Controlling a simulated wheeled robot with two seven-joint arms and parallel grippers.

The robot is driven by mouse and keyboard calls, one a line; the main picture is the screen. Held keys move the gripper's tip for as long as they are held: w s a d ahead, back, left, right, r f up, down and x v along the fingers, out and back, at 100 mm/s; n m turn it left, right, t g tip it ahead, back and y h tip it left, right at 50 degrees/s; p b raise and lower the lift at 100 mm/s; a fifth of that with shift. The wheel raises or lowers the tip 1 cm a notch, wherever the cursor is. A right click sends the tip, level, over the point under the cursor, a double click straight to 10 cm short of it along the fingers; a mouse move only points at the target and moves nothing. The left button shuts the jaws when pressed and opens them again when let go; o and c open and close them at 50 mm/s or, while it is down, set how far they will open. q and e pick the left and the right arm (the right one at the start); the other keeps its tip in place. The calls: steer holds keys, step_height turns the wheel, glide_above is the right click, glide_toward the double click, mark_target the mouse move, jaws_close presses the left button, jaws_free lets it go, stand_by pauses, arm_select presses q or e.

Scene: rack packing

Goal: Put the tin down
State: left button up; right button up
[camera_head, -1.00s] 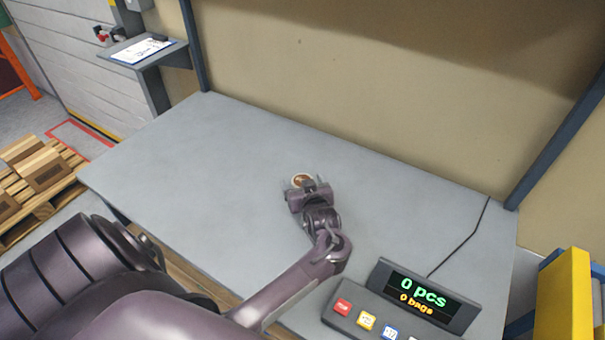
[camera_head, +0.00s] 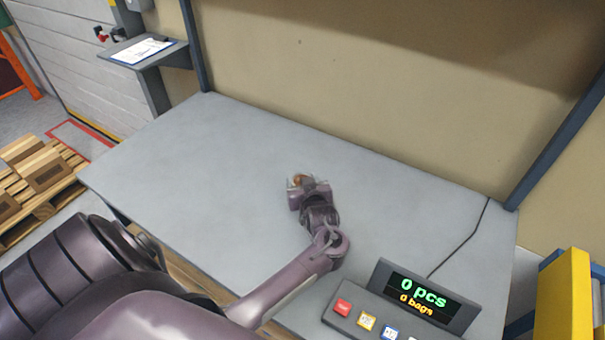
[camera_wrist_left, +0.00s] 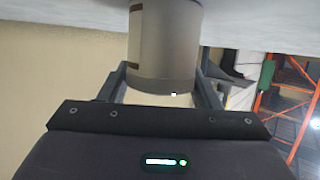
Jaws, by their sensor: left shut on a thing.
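The tin (camera_wrist_left: 165,45) is a grey-beige cylinder with a label, held between the two fingers of my left gripper (camera_wrist_left: 163,88) in the left wrist view. In the head view only a small brownish part of the tin (camera_head: 298,180) shows beyond my left gripper (camera_head: 300,184), which is shut on it. They are over the middle of the grey table (camera_head: 200,180). I cannot tell whether the tin touches the table top. My right gripper is not in view.
A counting device with a lit display (camera_head: 422,297) and coloured buttons stands at the table's front right, its cable running back. The table around the tin is clear. A wall panel (camera_head: 350,80) rises behind. A yellow bin (camera_head: 565,300) is at the right.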

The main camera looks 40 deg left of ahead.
arm_select(q)
step_height(320, 180, up, 20)
steer(key=d+r+m+t+h, duration=0.2)
steer(key=d+r+m+h, duration=0.15)
steer(key=d, duration=0.25)
steer(key=s+d+r+m+t+h, duration=0.1)
steer(key=d+r+m+h, duration=0.25)
steer(key=d, duration=0.35)
steer(key=d+r+m+t+h, duration=0.2)
steer(key=d+r+m+h, duration=0.15)
steer(key=d, duration=0.25)
steer(key=s+f, duration=0.6)
steer(key=f, duration=0.6)
steer(key=shift+s+d+f, duration=0.2)
steer(key=shift+s+d, duration=0.1)
steer(key=shift+d, duration=0.1)
